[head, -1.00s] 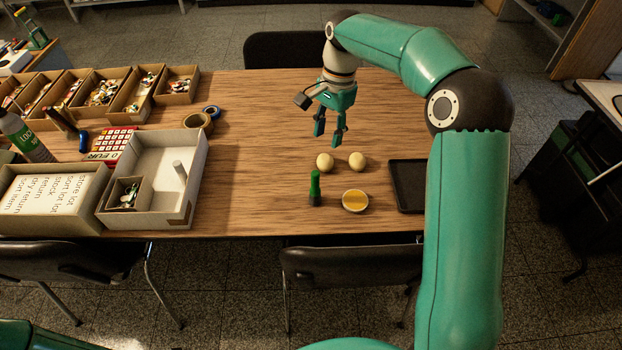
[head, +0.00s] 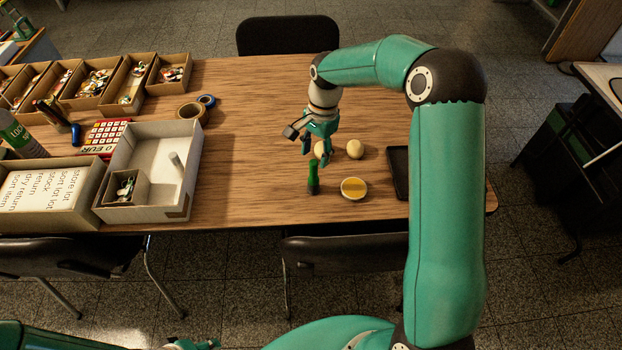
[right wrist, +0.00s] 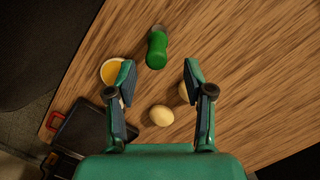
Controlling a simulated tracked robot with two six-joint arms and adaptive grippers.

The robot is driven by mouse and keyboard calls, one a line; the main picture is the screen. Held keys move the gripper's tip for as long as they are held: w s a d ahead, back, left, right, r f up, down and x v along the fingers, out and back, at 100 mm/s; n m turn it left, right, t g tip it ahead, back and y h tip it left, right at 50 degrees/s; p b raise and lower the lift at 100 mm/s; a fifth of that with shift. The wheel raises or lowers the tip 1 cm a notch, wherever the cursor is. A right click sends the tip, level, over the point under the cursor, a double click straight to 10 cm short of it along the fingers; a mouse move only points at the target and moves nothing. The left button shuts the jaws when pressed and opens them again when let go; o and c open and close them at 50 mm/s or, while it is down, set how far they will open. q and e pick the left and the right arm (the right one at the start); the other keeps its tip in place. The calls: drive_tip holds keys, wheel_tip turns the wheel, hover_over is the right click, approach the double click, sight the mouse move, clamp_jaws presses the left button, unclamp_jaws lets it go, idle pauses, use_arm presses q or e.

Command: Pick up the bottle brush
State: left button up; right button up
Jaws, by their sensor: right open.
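A small teal part at the bottom edge of the head view seems to be my left gripper (head: 192,344), mostly cut off.
Two pale egg-like balls (head: 355,149) lie behind the brush, one partly hidden by my right gripper. A round dish with yellow content (head: 354,188) stands close to its right. A black tray (head: 398,172) lies further right. A white box (head: 190,180) stands left; wood between is clear.

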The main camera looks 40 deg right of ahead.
sight(311, 179)
drive_tip(key=shift+s+a+f+p, duration=0.1)
drive_tip(key=shift+a+f+p, duration=0.15)
drive_tip(key=shift+f, duration=0.7)
drive_tip(key=shift+s+a+f+p, duration=0.1)
drive_tip(key=shift+a+f+p, duration=0.15)
drive_tip(key=shift+f, duration=0.65)
drive_tip(key=shift+s+a+f+p, duration=0.15)
drive_tip(key=shift+f+p, duration=0.15)
drive_tip(key=shift+f, duration=0.65)
drive_tip(key=shift+w, duration=0.1)
clamp_jaws()
